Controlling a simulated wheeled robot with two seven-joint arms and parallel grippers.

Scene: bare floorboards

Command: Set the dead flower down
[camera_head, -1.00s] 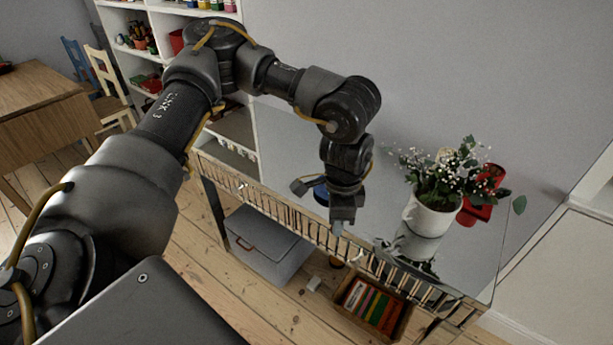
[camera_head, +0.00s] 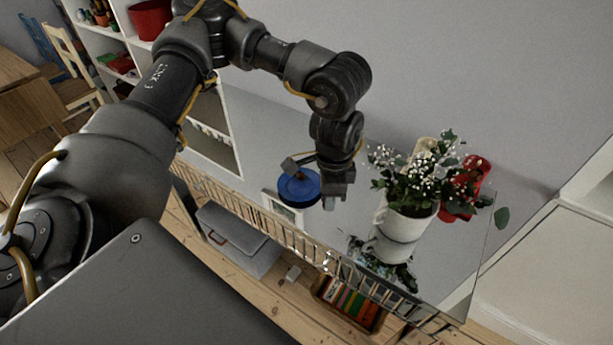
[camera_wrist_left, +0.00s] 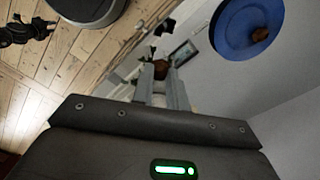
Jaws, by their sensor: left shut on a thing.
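My left gripper (camera_head: 334,203) points down over the mirror-topped table, just right of a round blue dish (camera_head: 297,190). In the left wrist view its two fingers are shut on a small brown thing (camera_wrist_left: 160,69), which looks like the dead flower; the head view hides it. The blue dish also shows at upper right in the wrist view (camera_wrist_left: 232,30), apart from the fingers, with a small brown lump (camera_wrist_left: 260,35) on it. My right gripper is in neither view.
A white pot (camera_head: 408,222) with green leaves and white flowers stands right of the gripper. A red object (camera_head: 474,183) is behind it. The mirror tabletop (camera_head: 455,262) reflects them. A grey box (camera_head: 240,240) and a book crate (camera_head: 345,304) are below.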

